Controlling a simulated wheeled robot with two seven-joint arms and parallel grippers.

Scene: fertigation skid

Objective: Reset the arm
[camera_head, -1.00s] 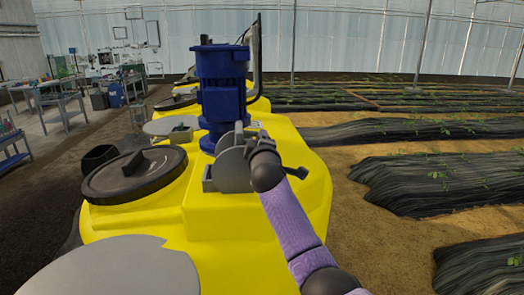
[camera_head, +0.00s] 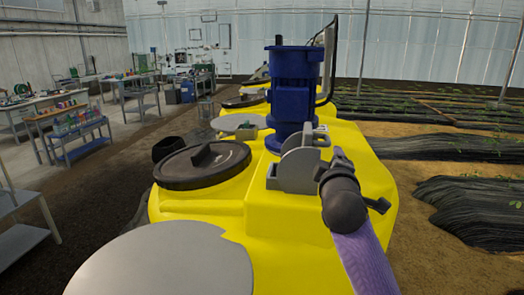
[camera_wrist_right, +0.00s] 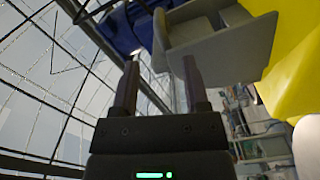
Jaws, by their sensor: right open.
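My right arm (camera_head: 362,255), with a purple sleeve and dark joints, comes in from the lower right in the head view. Its dark end (camera_head: 343,200) is beside a grey bracket (camera_head: 292,172) on the yellow tank (camera_head: 285,232); whether they touch I cannot tell. My right gripper (camera_wrist_right: 160,85) shows in the right wrist view with two dark fingers apart and nothing between them. The grey bracket (camera_wrist_right: 225,50) is just beyond the fingertips there, and part of the yellow tank (camera_wrist_right: 290,75) is at the right. My left gripper is in neither view.
A blue motor (camera_head: 293,95) stands on the tank behind the bracket. A black round lid (camera_head: 203,165) and a grey disc (camera_head: 165,265) are on the tank's left. Workbenches (camera_head: 70,120) stand at the left, planted black beds (camera_head: 470,200) at the right.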

